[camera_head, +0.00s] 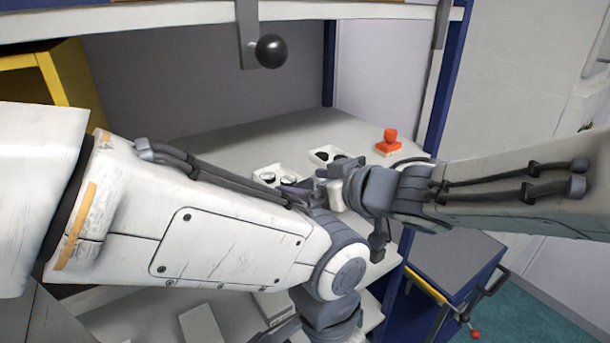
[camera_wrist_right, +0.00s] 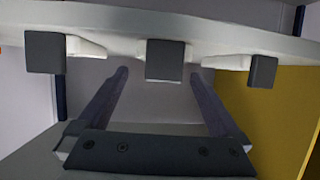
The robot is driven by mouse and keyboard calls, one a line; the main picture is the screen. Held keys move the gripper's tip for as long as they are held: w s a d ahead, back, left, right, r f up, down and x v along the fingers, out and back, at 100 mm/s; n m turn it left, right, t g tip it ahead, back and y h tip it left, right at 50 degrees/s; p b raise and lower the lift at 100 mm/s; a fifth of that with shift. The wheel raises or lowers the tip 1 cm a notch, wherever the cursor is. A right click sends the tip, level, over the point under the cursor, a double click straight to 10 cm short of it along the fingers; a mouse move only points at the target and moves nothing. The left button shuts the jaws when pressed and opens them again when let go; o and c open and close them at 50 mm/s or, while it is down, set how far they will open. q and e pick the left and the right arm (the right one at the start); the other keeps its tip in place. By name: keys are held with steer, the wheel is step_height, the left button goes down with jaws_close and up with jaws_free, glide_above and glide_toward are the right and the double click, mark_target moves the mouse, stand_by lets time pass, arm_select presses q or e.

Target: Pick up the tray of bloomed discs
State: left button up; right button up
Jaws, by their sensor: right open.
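Two small white trays stand on the grey worktop in the head view. The nearer tray (camera_head: 256,178) holds small round discs that look dark with pale parts. The farther tray (camera_head: 316,153) holds dark discs. I cannot tell for sure which discs are bloomed. My right gripper (camera_head: 292,186) reaches in from the right, close by the nearer tray and partly covering it. No tray shows there. My left arm crosses the front of the head view; its gripper is out of sight.
A red object (camera_head: 389,143) stands at the worktop's right. A yellow frame (camera_head: 40,72) is at left. A blue cart (camera_head: 455,265) stands at lower right. Dark blocks (camera_wrist_right: 165,60) show in the wrist view.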

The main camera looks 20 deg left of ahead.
mark_target(281, 179)
steer(key=shift+x, duration=3)
steer(key=shift+s, duration=0.1)
steer(key=c, duration=1.2)
steer(key=shift+r, duration=0.15)
steer(key=shift+c, duration=0.2)
